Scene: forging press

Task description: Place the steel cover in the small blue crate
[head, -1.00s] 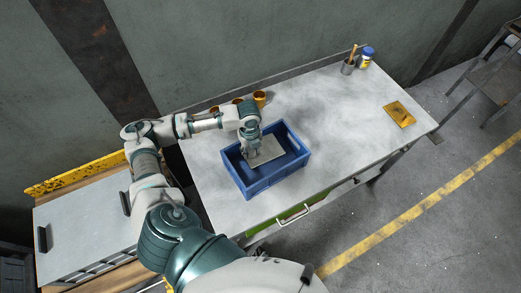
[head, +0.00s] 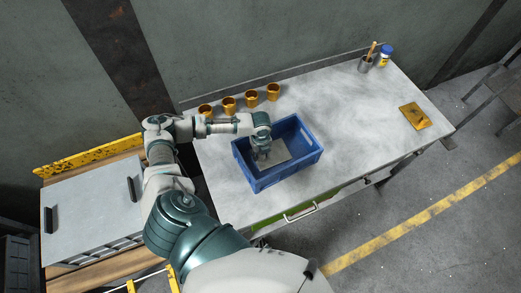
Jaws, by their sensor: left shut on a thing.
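The small blue crate (head: 292,171) stands on the grey worktable, left of its middle. A flat light-grey plate, which I take as the steel cover (head: 283,149), shows inside the crate's walls. My left gripper (head: 263,157) points down into the crate at the plate's left part and is shut on it. The gripper hides some of the plate. I cannot tell whether the plate touches the crate's floor. My right gripper is not in view.
Several brass-coloured cups (head: 250,98) stand behind the crate. A metal cup with a brush (head: 366,64), a white-and-blue bottle (head: 385,57) and a yellow plate (head: 414,116) are farther right. The worktable (head: 340,110) is clear between. A grey-topped box with black handles (head: 95,207) stands left.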

